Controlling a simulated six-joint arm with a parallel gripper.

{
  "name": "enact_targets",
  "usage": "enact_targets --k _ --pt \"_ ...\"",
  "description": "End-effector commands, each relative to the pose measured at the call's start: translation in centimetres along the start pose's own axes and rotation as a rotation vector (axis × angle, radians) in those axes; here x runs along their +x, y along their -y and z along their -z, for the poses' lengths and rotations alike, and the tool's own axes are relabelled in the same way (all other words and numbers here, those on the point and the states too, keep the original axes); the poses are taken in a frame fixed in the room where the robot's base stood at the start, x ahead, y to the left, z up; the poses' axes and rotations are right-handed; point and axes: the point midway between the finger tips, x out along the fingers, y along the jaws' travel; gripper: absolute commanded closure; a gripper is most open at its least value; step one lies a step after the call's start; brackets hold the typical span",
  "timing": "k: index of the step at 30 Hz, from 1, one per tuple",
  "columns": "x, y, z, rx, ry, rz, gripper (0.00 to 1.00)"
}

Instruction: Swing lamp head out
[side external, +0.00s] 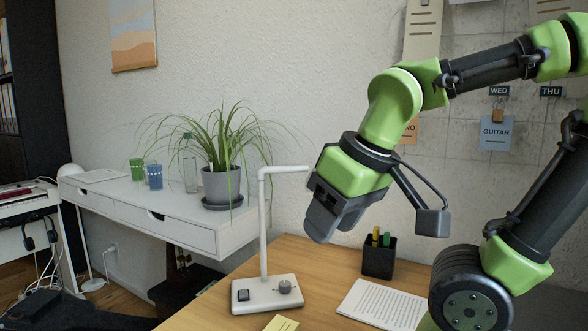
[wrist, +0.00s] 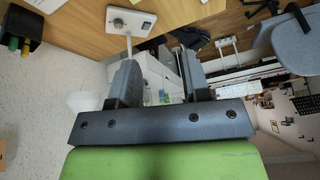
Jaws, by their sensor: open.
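A white lamp stands on the wooden table, with a flat base (side external: 249,302) carrying a knob and a dark switch. Its thin post (side external: 263,225) rises upright and bends into a level arm (side external: 285,170) pointing right towards my gripper (side external: 318,208). The arm's far end meets my gripper in the picture; a lamp head is not clearly visible there. In the wrist view, my gripper (wrist: 160,82) is open, and the lamp base (wrist: 130,22) is beyond it. The post (wrist: 129,45) runs behind one finger. I cannot tell whether the fingers touch the lamp.
A black pen cup (side external: 379,261), a printed sheet (side external: 384,304) and a yellow note (side external: 281,324) lie on the table (side external: 215,305). A potted plant (side external: 221,184) stands on the white wall desk (side external: 130,200) behind. My gripper hangs above the table near the wall.

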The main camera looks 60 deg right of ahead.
Motion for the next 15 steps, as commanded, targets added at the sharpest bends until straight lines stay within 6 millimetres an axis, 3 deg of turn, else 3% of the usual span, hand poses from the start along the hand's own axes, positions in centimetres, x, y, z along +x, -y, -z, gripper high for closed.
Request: enact_targets --k 5,9,15 --pt "2.2 -5.2 4.0 -0.196 0.133 -0.408 0.57" --pt "3.5 -8.7 8.5 -0.372 0.175 -0.718 0.57" --pt "5.7 -11.0 15.4 -0.633 0.139 -1.077 0.57"
